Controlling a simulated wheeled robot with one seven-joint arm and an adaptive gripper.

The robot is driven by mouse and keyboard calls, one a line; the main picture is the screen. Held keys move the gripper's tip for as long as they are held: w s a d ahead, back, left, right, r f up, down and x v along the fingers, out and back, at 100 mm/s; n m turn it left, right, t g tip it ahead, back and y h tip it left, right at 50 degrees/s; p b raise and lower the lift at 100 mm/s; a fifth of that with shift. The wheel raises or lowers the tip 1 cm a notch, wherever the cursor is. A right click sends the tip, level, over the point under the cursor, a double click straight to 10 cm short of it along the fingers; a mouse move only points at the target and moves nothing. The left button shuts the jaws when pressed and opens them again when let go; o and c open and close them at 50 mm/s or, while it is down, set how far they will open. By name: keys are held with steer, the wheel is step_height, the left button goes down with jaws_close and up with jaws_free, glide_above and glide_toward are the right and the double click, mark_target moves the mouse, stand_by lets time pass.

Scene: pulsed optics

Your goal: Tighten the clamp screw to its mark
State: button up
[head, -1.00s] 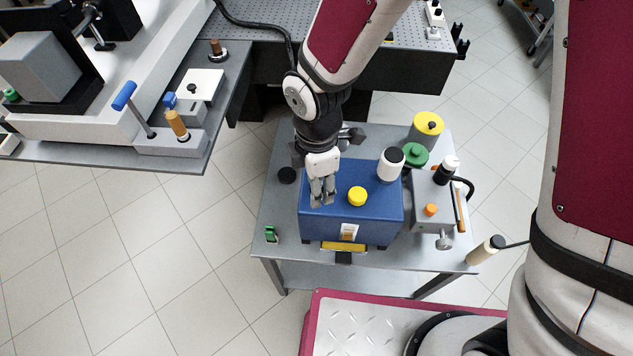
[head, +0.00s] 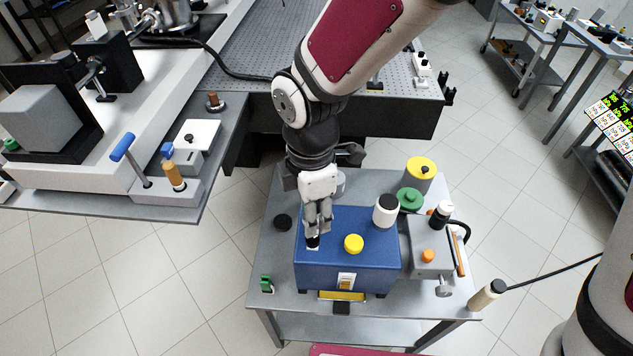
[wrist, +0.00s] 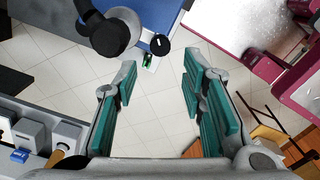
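My gripper (head: 318,229) is over the left part of the blue box (head: 345,268), fingers pointing down. In the wrist view its green-padded fingers (wrist: 160,66) stand apart with nothing between them. A black knob (head: 312,242) on a pale patch sits just below the fingertips. In the wrist view a black knob with a white line (wrist: 161,42) shows beyond the fingers. A yellow knob (head: 354,244) is right of it on the box. A pale thumbscrew (head: 444,289) sticks out from the grey block (head: 424,267). I cannot tell which part is the clamp screw.
A white cylinder with a black top (head: 385,212) stands at the box's back right. Green (head: 410,199) and yellow (head: 420,168) round parts stand behind it. A small green item (head: 266,285) lies at the table's left front. Left, a shelf holds a blue-handled tool (head: 122,147).

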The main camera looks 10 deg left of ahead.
mark_target(314, 240)
step_height(314, 240, up, 4)
steer(key=r+m+b, duration=0.1)
steer(key=m+b, duration=0.3)
steer(key=m, duration=0.8)
step_height(314, 240, down, 13)
steer(key=shift+s+d+f+b, duration=0.1)
steer(key=shift+s+d+b, duration=0.05)
steer(key=shift+b, duration=0.35)
jaws_close()
